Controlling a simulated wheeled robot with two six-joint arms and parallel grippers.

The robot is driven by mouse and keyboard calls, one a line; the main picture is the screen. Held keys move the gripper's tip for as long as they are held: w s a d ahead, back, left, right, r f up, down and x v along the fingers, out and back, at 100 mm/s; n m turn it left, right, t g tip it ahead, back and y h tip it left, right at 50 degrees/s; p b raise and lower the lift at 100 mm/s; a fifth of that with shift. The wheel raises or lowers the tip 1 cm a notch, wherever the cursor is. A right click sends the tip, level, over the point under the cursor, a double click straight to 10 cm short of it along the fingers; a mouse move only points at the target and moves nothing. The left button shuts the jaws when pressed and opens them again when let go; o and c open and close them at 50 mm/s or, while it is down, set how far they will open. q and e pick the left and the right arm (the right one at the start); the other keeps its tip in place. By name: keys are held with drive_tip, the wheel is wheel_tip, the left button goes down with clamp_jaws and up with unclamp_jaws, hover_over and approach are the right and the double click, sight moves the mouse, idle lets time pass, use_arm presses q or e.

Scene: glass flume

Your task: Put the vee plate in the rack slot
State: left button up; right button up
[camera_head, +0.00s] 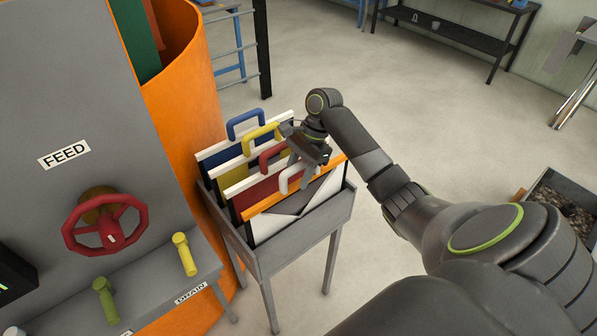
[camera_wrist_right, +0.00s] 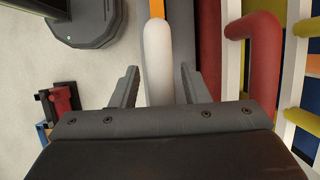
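The vee plate (camera_head: 268,228) stands upright at the front of the grey rack (camera_head: 307,233). It has an orange top edge, a white face with a dark vee and a white handle (camera_head: 284,183). My right gripper (camera_head: 298,172) is over this handle, partly covering it. In the right wrist view the white handle (camera_wrist_right: 158,65) lies between the two spread fingers (camera_wrist_right: 159,82), with small gaps showing at the sides. How low the plate sits is unclear. My left gripper is not in view.
Behind it in the rack stand plates with red (camera_head: 271,157), yellow (camera_head: 262,135) and blue (camera_head: 246,122) handles. A grey panel with a red wheel (camera_head: 108,230) and an orange cylinder (camera_head: 190,100) stand close on the left. Open floor lies behind the rack; a grey bin (camera_head: 565,195) is at right.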

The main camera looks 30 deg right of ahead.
sight(302, 161)
drive_tip(key=b+v, duration=0.1)
drive_tip(key=v, duration=0.4)
drive_tip(key=p+v, duration=0.4)
drive_tip(key=v, duration=0.1)
drive_tip(key=shift+d+r, duration=0.1)
drive_tip(key=shift+r, duration=0.3)
drive_tip(key=shift+d+r+p, duration=0.35)
drive_tip(key=shift+r+p, duration=0.2)
drive_tip(key=shift+r, duration=0.1)
